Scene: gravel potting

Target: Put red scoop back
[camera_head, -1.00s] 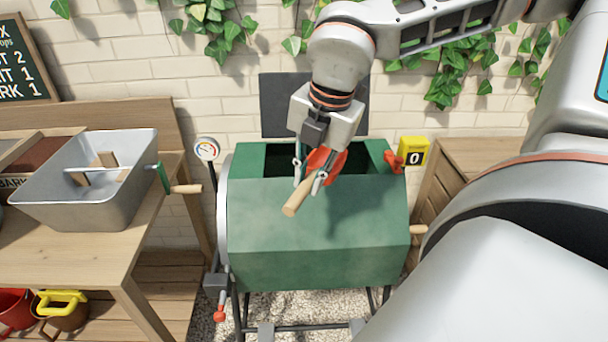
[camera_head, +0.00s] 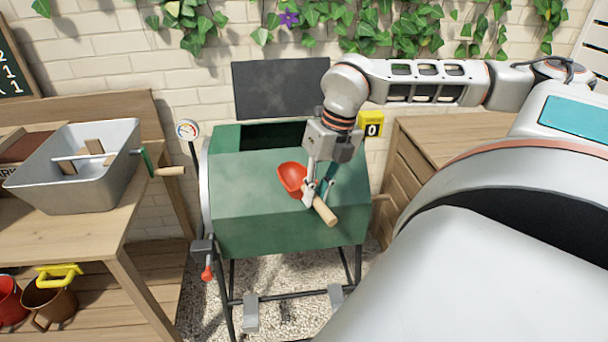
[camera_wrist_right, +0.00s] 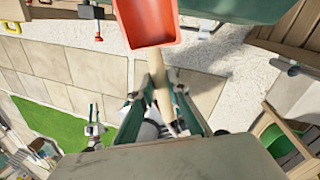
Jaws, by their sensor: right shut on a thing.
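The red scoop (camera_head: 292,178) has a red bowl and a pale wooden handle. My right gripper (camera_head: 315,194) is shut on it near where the bowl meets the handle. The scoop is in front of the green drum (camera_head: 255,220), with its bowl toward the left and its handle down to the right. In the right wrist view the scoop's bowl (camera_wrist_right: 148,22) is at the top, and the handle runs down between the fingers of my right gripper (camera_wrist_right: 160,105). My left gripper is not in the head view.
The drum's top opening (camera_head: 270,135) is uncovered, with a dark panel (camera_head: 281,88) behind it. A grey metal tub (camera_head: 60,190) stands on the left bench. A wooden cabinet (camera_head: 450,140) stands at right. A yellow counter (camera_head: 370,125) reads 0.

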